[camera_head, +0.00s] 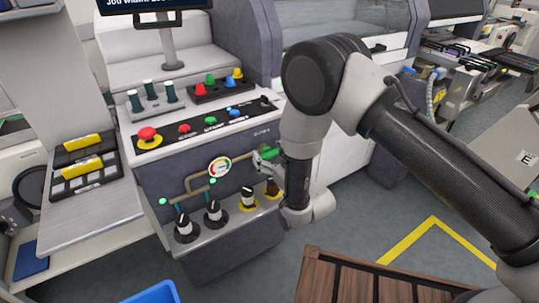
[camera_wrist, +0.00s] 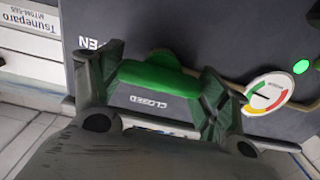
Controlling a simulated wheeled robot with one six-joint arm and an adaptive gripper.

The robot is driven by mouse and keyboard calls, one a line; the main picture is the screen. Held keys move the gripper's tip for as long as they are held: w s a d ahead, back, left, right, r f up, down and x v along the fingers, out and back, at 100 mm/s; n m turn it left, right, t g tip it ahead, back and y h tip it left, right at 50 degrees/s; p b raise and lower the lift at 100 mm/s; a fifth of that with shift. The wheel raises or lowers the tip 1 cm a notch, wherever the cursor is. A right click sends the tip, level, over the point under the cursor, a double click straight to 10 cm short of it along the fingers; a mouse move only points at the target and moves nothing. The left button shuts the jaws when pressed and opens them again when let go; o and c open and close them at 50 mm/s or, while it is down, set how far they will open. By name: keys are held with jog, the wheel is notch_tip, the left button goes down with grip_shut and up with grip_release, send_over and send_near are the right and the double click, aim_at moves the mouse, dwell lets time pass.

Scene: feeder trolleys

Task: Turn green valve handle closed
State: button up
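The green valve handle (camera_head: 266,153) is on the dark front panel of the machine, just right of a round gauge. In the wrist view the handle (camera_wrist: 155,78) lies between the two fingers of my gripper (camera_wrist: 158,95). The fingers are spread wide, one near each end of the handle; whether they touch it I cannot tell. A "CLOSED" label (camera_wrist: 148,102) shows upside down beside the handle, and part of an "OPEN" label (camera_wrist: 92,43) shows at the upper left. In the head view my arm hides most of my gripper.
The gauge (camera_head: 219,167) with a coloured dial and brass piping sit left of the handle. Black knobs (camera_head: 213,212) stand on the ledge below. A red emergency button (camera_head: 148,135) is on the upper panel. A brown slatted pallet (camera_head: 345,279) lies at the bottom; grey floor is free to the right.

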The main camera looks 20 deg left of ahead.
jog(key=shift+c, duration=1)
jog(key=n, duration=0.9)
jog(key=shift+s+a, duration=0.1)
jog(key=n, duration=0.4)
jog(key=shift+f+n, duration=0.15)
jog(key=shift+n, duration=0.15)
jog(key=shift+s+f+n, duration=0.1)
jog(key=shift+n, duration=2)
